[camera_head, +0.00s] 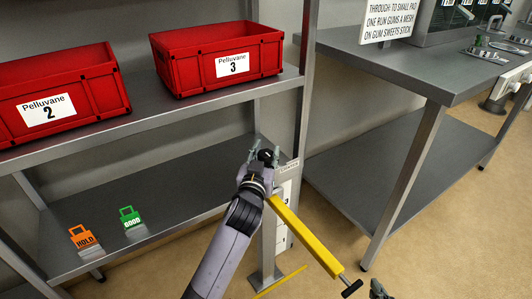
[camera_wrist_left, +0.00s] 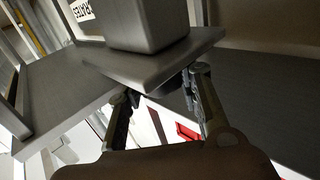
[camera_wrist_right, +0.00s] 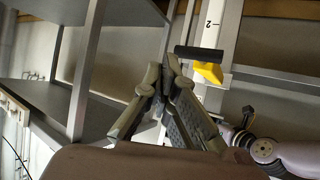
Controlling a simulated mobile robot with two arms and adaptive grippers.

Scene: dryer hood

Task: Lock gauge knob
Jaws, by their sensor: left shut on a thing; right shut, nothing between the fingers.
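My left gripper (camera_head: 264,158) is at the shelf's front post, with its fingers on either side of a black round knob (camera_head: 265,155). In the left wrist view its fingers (camera_wrist_left: 163,100) reach up to a grey shelf edge, and what they hold is mostly hidden. A yellow bar (camera_head: 305,236) slants from near that gripper down to the right and ends in a black T-shaped handle (camera_head: 352,288). My right gripper (camera_head: 379,291) is shut and empty, just right of this handle. In the right wrist view its fingertips (camera_wrist_right: 170,65) are close to the black handle (camera_wrist_right: 198,53) and yellow bar end (camera_wrist_right: 208,72); contact is unclear.
A white scale plate (camera_wrist_right: 217,25) marked 2 stands behind the bar. Two red bins (camera_head: 218,58) sit on the upper shelf. An orange HOLD tag (camera_head: 83,238) and green GOOD tag (camera_head: 131,219) lie on the lower shelf. A grey table (camera_head: 410,65) stands at right.

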